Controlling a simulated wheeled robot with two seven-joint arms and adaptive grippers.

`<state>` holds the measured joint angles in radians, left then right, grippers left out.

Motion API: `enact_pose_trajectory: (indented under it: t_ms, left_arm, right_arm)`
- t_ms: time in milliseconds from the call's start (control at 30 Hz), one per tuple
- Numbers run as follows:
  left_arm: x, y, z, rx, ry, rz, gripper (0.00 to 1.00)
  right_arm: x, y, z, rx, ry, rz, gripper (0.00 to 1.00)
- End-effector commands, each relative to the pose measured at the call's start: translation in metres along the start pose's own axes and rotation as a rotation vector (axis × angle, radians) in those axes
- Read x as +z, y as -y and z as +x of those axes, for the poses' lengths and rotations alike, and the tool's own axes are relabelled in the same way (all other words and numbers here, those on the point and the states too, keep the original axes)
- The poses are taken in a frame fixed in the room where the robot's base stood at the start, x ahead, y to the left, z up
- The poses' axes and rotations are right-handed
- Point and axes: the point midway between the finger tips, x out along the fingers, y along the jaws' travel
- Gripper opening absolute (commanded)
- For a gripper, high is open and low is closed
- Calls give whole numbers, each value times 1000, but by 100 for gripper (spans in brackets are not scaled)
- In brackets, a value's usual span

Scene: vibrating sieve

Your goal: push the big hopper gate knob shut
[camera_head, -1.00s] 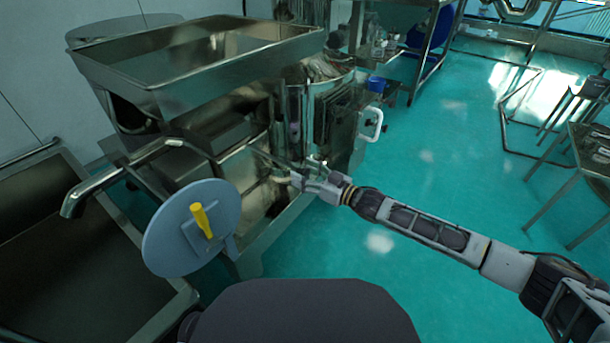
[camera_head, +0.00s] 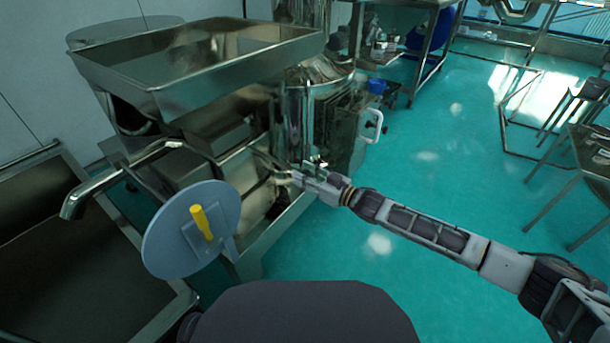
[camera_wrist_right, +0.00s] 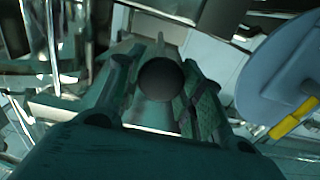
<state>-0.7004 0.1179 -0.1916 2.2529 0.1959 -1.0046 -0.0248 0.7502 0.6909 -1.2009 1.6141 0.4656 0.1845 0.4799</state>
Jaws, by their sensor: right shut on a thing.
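The big steel hopper (camera_head: 200,55) stands at the upper left in the head view, with its wide tray-like top open. My right gripper (camera_head: 296,178) reaches in from the right to the machine's side below the hopper. In the right wrist view a dark round knob (camera_wrist_right: 160,78) sits between the two fingers of my right gripper (camera_wrist_right: 162,90), which are shut on it. The knob is too small and covered to make out in the head view. The gate itself is hidden. My left gripper is not in view.
A grey disc (camera_head: 190,232) with a yellow handle (camera_head: 201,221) stands left of my right gripper. A steel trough (camera_head: 60,255) is at the lower left, under a curved spout (camera_head: 75,202).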

Motion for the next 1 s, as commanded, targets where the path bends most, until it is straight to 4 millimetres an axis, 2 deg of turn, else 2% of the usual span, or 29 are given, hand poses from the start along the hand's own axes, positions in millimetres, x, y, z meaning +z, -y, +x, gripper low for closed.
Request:
enact_pose_trajectory:
  t_ms: [267, 1000]
  left_arm:
    - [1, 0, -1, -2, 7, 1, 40]
    - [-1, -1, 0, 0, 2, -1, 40]
  right_arm:
    - [0, 0, 16, 0, -1, 1, 0]
    - [0, 0, 81, 1, 0, 1, 0]
